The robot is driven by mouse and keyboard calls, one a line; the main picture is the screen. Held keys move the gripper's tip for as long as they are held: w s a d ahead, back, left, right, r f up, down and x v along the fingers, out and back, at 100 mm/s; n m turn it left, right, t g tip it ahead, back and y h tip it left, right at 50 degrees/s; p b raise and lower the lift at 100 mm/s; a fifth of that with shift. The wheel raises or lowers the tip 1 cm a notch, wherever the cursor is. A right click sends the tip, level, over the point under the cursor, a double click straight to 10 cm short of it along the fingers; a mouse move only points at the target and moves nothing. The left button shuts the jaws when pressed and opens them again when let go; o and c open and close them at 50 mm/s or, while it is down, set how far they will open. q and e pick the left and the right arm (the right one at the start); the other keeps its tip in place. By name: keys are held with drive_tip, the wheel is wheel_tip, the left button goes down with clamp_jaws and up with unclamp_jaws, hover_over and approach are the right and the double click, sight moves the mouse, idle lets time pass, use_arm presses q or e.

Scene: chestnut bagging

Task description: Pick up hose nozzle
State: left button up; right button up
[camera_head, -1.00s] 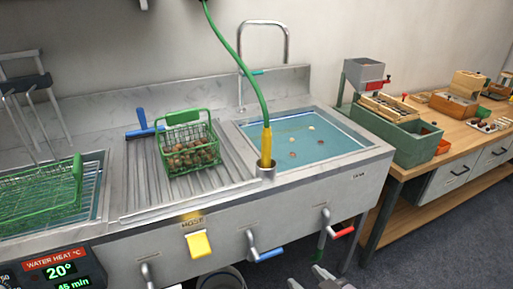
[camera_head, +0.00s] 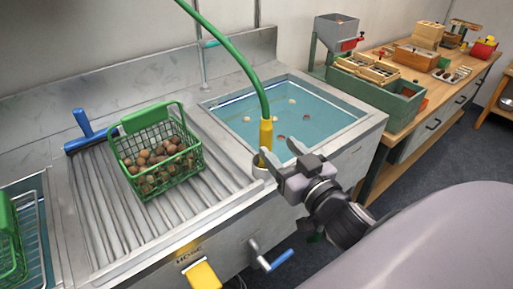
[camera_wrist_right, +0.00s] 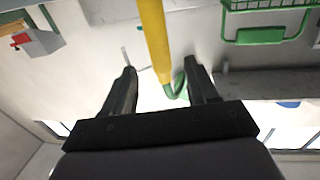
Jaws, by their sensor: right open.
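The hose nozzle (camera_head: 266,133) is a yellow tube at the end of a green hose (camera_head: 232,50). It stands upright in a round metal holder (camera_head: 262,173) at the sink's front edge. My right gripper (camera_head: 281,151) is open, just right of and in front of the nozzle's lower part. In the right wrist view, the yellow nozzle (camera_wrist_right: 153,35) runs down from the top edge towards the gap between the open fingers of my right gripper (camera_wrist_right: 160,70). I cannot tell whether a finger touches it. My left gripper is out of view.
The water-filled sink (camera_head: 361,117) holds several floating chestnuts. A green wire basket (camera_head: 140,120) of chestnuts stands on the ribbed drainboard (camera_head: 95,208), beside a blue-handled tool (camera_head: 88,130). A yellow HOSE pedal (camera_head: 202,275) and a blue lever (camera_head: 281,259) are on the front. A wooden workbench (camera_head: 415,118) is at right.

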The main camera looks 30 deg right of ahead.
sight(269, 139)
drive_tip(key=shift+w+d+f+p, duration=0.15)
drive_tip(key=shift+w+p, duration=0.25)
drive_tip(key=shift+w, duration=1.3)
drive_tip(key=shift+w+d+f+p, duration=0.15)
drive_tip(key=shift+w+p, duration=0.2)
drive_tip(key=shift+w, duration=1.3)
drive_tip(key=shift+r, duration=0.1)
clamp_jaws()
